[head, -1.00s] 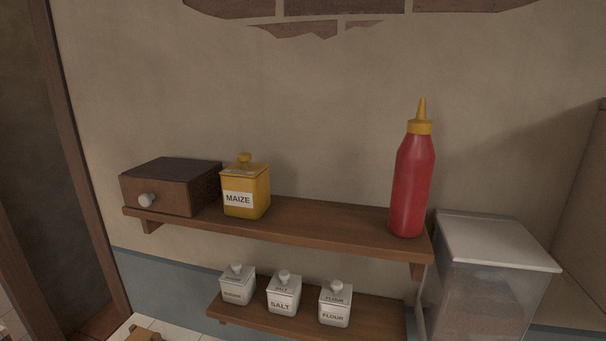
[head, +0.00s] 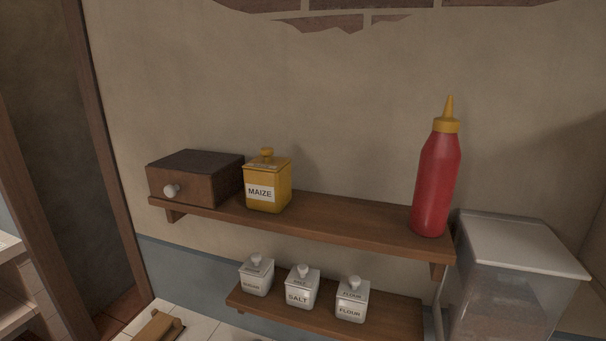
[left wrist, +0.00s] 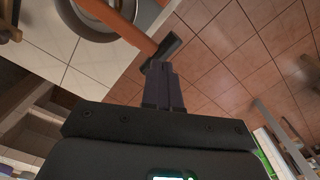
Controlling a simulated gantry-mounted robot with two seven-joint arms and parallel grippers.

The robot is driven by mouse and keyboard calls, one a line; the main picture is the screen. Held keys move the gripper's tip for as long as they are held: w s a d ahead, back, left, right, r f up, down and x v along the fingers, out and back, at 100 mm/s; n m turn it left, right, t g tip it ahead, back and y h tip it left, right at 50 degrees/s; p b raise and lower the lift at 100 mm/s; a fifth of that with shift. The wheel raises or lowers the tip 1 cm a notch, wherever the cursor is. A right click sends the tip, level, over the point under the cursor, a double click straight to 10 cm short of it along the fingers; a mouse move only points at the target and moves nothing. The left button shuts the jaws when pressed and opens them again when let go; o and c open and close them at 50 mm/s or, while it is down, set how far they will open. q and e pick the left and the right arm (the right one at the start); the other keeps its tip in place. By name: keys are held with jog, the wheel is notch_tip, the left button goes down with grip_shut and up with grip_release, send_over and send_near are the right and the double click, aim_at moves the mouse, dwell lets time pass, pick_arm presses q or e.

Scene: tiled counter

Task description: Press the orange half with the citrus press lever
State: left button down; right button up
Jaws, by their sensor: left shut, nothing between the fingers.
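Neither gripper shows in the head view. In the left wrist view my left gripper (left wrist: 165,72) is shut and empty, its dark fingers together. Just beyond the fingertips is an orange-brown bar (left wrist: 122,28) with a dark end, which may be the citrus press lever. The bar passes over a round grey dish-like thing (left wrist: 72,22), cut off by the top edge. I cannot tell whether the fingers touch the bar. The orange half is not visible. My right gripper is not in view.
In the head view, wall shelves hold a wooden box (head: 196,179), a yellow maize jar (head: 268,184), a red bottle (head: 436,185) and white jars (head: 302,289). A clear bin (head: 515,280) stands right. The left wrist view shows white counter tiles (left wrist: 90,68) and terracotta floor (left wrist: 235,55).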

pick_arm(q)
notch_tip(320, 180, up, 8)
jog(key=p, duration=0.4)
dwell(0.4)
